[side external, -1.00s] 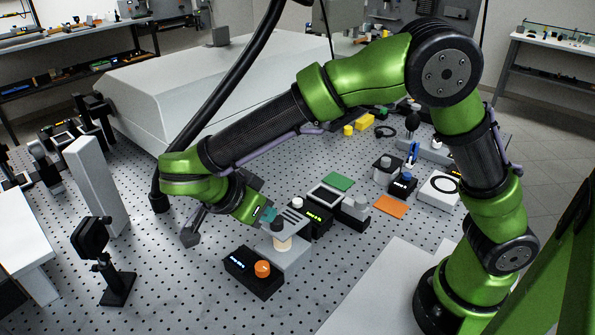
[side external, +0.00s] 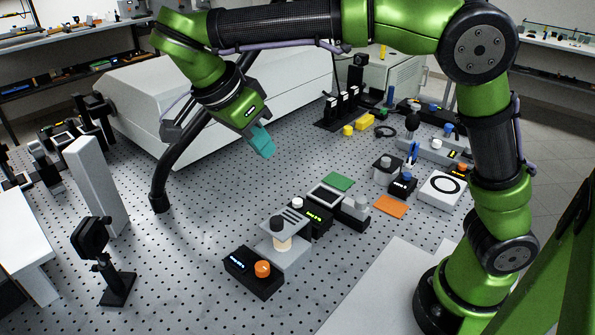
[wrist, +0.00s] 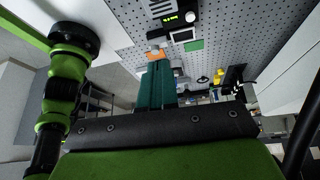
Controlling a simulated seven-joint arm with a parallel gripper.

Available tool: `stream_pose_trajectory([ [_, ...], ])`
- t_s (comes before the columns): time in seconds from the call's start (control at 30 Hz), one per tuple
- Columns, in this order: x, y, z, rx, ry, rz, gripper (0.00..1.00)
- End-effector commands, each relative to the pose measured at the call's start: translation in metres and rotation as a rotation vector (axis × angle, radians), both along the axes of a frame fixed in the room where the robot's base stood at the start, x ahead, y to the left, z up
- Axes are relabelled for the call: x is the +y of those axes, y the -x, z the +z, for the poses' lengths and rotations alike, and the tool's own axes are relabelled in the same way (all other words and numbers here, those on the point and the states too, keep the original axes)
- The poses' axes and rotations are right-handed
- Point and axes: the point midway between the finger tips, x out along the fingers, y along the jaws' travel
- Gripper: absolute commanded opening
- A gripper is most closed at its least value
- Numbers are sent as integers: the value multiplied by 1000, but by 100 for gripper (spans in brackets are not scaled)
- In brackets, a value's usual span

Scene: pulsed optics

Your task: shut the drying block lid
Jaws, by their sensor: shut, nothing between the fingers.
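A grey unit with a slotted top plate (side external: 293,219) and a black knob (side external: 277,224) stands on the bench in the side view; it may be the drying block, but no label tells. A cream cylinder (side external: 283,243) shows under the knob, above a grey base (side external: 291,258). I cannot tell whether its top is a lid, or open or shut. The slotted plate also shows at the top of the wrist view (wrist: 163,8). My gripper (side external: 264,146), with teal fingers, is raised well above the bench, behind the unit and apart from it. Its fingers (wrist: 157,68) are together and empty.
A black box with an orange knob (side external: 262,268) stands in front of the unit. A black box with a green display (side external: 314,217) stands behind it. A large white housing (side external: 215,95) lies behind my gripper.

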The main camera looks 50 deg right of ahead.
Motion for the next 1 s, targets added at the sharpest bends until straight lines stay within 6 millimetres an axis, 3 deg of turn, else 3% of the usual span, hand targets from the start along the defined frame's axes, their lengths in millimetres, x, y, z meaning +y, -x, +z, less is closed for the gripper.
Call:
stream_pose_trajectory([
  [0.03,-24,4,5,7,-99,-19,0],
  [0.07,-32,6,5,6,-156,-17,0],
  [0.2,-47,13,3,-28,-382,20,0],
  [0.37,-33,13,-5,-65,-528,87,0],
  [0.57,-27,8,-18,-81,-549,122,0],
  [1.0,-22,8,-105,-78,-547,118,0],
])
